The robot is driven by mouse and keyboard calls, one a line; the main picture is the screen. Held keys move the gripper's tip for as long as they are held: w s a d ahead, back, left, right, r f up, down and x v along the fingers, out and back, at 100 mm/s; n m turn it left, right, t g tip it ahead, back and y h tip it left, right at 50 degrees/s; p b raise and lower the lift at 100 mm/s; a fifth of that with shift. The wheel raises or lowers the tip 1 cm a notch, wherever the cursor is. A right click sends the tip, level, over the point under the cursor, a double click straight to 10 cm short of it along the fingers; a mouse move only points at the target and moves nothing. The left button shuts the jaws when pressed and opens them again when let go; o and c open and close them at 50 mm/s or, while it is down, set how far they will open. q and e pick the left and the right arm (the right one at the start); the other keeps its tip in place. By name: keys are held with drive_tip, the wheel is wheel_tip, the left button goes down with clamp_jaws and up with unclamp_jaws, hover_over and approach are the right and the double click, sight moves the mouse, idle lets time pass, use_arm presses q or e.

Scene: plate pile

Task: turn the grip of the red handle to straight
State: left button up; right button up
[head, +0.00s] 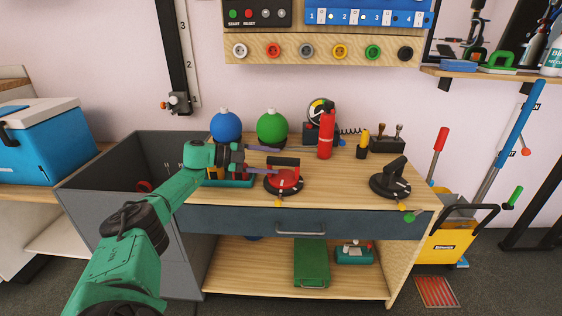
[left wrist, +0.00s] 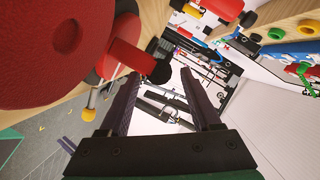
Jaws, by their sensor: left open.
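In the left wrist view the red grip (left wrist: 131,57) shows beyond the left finger, near the opening between the fingers (left wrist: 160,82); contact cannot be told. My right gripper is not in view.
A black handle (head: 391,181) stands to the right on the bench. A red cylinder (head: 326,136), a green ball (head: 272,126) and a blue ball (head: 226,126) stand behind. A large red surface (left wrist: 50,50) fills the left of the wrist view, unidentified. Bench space between the handles is clear.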

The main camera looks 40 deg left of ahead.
use_arm(q)
drive_tip(key=v, duration=1)
drive_tip(key=shift+s, duration=0.2)
drive_tip(key=shift+a+r, duration=0.1)
